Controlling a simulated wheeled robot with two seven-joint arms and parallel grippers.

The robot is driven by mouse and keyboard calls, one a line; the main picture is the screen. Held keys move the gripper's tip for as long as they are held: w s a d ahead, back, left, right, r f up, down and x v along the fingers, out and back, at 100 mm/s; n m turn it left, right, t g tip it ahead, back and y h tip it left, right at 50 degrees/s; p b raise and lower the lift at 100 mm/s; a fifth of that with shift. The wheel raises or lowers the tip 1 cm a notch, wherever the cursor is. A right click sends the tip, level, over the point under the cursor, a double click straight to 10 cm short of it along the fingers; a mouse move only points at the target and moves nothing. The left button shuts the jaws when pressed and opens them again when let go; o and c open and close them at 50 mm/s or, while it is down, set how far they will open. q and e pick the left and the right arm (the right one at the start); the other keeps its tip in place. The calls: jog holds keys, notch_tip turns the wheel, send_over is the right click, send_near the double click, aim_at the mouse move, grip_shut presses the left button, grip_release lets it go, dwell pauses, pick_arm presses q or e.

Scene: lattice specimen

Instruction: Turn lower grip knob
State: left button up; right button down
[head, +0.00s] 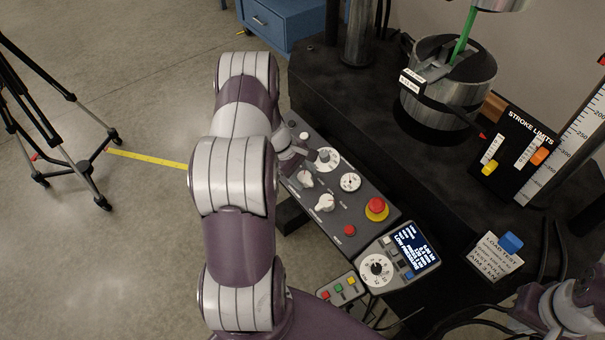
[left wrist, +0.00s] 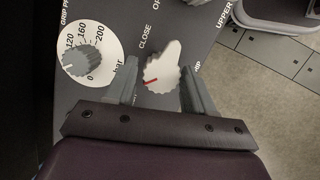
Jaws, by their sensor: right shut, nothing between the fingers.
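The lower grip knob (left wrist: 162,68) is a white pointer knob with a red line, standing between my left gripper's fingers in the left wrist view. The end of its label, "RIP", shows beside it. In the head view the knob (head: 305,180) sits on the grey control panel (head: 346,222). My left gripper (left wrist: 160,86) is open, one finger on each side of the knob; contact cannot be made out. In the head view my left gripper (head: 291,166) is partly hidden by my arm. My right gripper (head: 528,313) is shut and empty at the bottom right, partly seen.
A grey pressure knob on a white dial (left wrist: 91,55) is close to the left finger. A second white knob (head: 325,203), a red emergency button (head: 376,208) and a display unit (head: 408,243) are nearby. The black machine (head: 385,140) stands behind the panel.

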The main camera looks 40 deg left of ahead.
pick_arm(q)
jog(key=shift+o, duration=0.6)
jog(key=v, duration=1.2)
jog(key=shift+r+b, duration=0.3)
jog(key=shift+r, duration=0.05)
jog(key=shift+s, duration=0.1)
